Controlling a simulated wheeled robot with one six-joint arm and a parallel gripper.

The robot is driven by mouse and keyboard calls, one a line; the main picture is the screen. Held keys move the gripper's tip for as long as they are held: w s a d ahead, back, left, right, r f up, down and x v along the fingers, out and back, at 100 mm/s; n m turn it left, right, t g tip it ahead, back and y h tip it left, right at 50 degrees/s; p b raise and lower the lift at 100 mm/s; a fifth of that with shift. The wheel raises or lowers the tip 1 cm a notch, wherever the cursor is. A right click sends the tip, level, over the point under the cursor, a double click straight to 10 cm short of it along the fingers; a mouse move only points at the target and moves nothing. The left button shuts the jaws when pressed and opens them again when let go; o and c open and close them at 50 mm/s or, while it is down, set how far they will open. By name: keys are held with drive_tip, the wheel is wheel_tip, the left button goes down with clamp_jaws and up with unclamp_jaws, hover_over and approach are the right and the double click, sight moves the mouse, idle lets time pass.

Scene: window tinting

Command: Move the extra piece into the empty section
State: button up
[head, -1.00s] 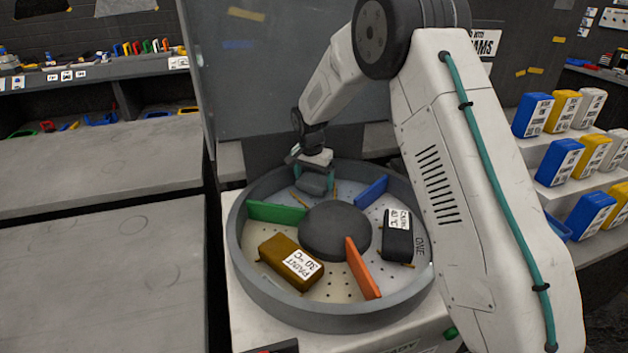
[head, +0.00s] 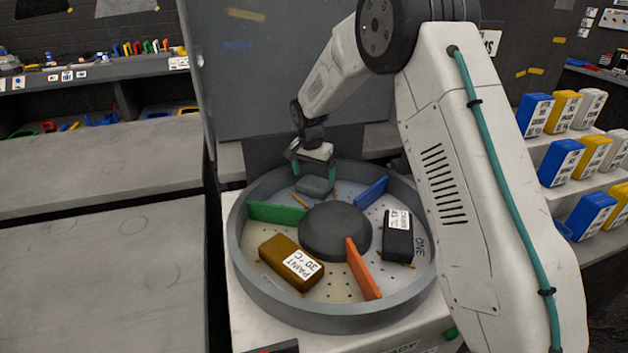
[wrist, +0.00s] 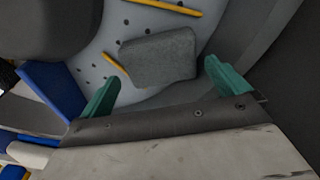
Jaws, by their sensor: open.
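A round grey tray (head: 240,262) is split by a green divider (head: 276,212), a blue divider (head: 371,191) and an orange divider (head: 362,270) around a dark hub (head: 335,232). A plain grey block (head: 314,187) lies in the back section, between green and blue. A brown block (head: 280,258) labelled PAINT lies between green and orange; a black labelled block (head: 398,240) lies between blue and orange. No section looks empty. My gripper (head: 313,174) is open just above the grey block. In the wrist view the grey block (wrist: 160,58) shows beyond the spread teal fingers, with gaps beside it.
Yellow rods (wrist: 160,8) lie on the perforated floor near the grey block. A grey panel (head: 270,80) stands behind the tray. Bare grey counters (head: 100,260) are at left. Blue, yellow and white containers (head: 560,160) stand on shelves at right.

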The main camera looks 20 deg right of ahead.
sight(312, 185)
wheel_tip(312, 185, up, 8)
drive_tip(key=s+d+r+n, duration=0.1)
drive_tip(key=s+r+n, duration=0.1)
drive_tip(key=s+r, duration=1)
drive_tip(key=s+d+r+n, duration=0.2)
drive_tip(key=s+r, duration=0.2)
drive_tip(key=s, duration=0.9)
drive_tip(key=s+f+n, duration=0.1)
drive_tip(key=s+n, duration=0.1)
drive_tip(key=s, duration=1)
drive_tip(key=s+f+n+y, duration=0.1)
drive_tip(key=s+n, duration=0.2)
drive_tip(key=s, duration=0.8)
drive_tip(key=shift+s+d+f, duration=0.25)
drive_tip(key=shift+s+f, duration=0.1)
drive_tip(key=shift+f, duration=0.05)
